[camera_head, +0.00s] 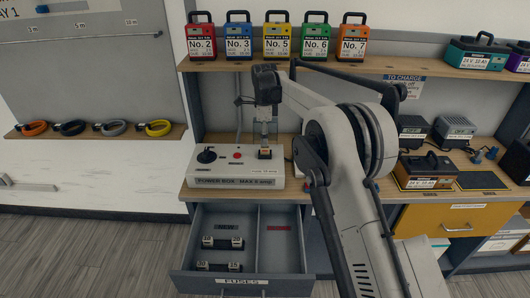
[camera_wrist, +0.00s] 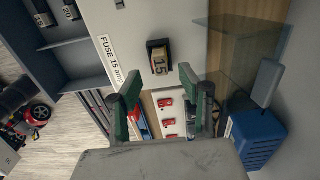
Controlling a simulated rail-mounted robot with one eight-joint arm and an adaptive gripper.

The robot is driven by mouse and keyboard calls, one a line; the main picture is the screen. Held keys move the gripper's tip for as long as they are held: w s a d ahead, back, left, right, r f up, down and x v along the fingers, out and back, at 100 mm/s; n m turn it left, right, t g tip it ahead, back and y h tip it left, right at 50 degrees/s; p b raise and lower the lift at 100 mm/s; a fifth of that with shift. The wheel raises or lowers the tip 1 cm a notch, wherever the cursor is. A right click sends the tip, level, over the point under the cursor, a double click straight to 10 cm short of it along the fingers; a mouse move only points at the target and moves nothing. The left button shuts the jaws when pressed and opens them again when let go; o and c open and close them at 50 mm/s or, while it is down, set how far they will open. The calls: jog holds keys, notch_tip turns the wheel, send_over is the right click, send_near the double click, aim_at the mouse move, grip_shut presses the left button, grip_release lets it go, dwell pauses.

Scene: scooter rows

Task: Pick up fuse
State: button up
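A fuse marked 15 (camera_wrist: 160,63) sits in a dark socket on the white power box (camera_head: 225,168), beside a label reading "FUSE 15 amp". In the head view the fuse (camera_head: 265,153) is a small orange and dark piece at the box's right side. My gripper (camera_wrist: 158,84) is open and empty in the wrist view, with its two green-padded fingers apart and the fuse beyond the tips, roughly between their lines. In the head view my gripper (camera_head: 265,138) hangs just above the fuse; whether it touches is unclear.
Below the box an open drawer (camera_head: 242,284) labelled FUSES holds several fuses (camera_head: 218,266) in its left compartment. A black knob (camera_head: 207,155) stands on the box's left. Numbered battery packs (camera_head: 277,42) line the shelf above. A charger (camera_head: 457,131) stands right.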

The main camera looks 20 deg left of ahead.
aim_at(265, 152)
jog(key=shift+d+f, duration=0.1)
jog(key=shift+f, duration=2.3)
grip_shut()
